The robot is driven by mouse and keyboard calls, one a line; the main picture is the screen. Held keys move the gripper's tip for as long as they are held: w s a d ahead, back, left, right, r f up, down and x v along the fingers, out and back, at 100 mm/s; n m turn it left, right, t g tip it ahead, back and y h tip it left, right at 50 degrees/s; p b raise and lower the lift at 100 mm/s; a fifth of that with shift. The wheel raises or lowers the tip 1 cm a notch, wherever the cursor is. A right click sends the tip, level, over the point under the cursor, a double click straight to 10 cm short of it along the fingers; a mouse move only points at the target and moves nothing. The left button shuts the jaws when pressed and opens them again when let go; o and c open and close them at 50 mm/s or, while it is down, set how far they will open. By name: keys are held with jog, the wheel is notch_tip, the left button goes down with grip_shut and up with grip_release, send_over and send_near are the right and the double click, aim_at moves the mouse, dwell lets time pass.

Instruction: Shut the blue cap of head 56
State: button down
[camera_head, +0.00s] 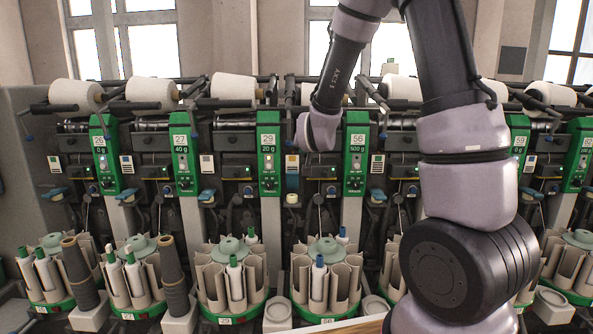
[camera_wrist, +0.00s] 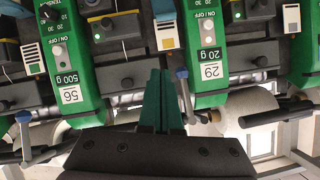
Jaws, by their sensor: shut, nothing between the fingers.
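Head 56 has a green panel (camera_head: 355,155), which also shows upside down in the wrist view (camera_wrist: 68,70). The blue cap (camera_head: 292,183) just left of that head stands upright below a small tag box, unlike the flat caps beside it. In the wrist view the blue cap (camera_wrist: 165,17) is near the top centre. My gripper (camera_wrist: 158,74) is shut and empty, its green fingers together, pointing toward the tag box and cap with a visible gap in the picture. In the head view my wrist hides the fingers' exact position.
Panel 29 (camera_head: 268,155) stands left of the cap. A grey lever with a blue end (camera_wrist: 182,74) is close beside my fingers in the wrist view. Yarn cones (camera_head: 233,87) sit above, and round bobbin magazines (camera_head: 325,275) stand below. My arm covers the right side.

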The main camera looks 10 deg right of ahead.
jog(key=n+t+h, duration=0.2)
send_near(297, 167)
jog(key=x, duration=0.6)
jog(key=shift+w+f, duration=0.15)
jog(key=shift+w, duration=0.2)
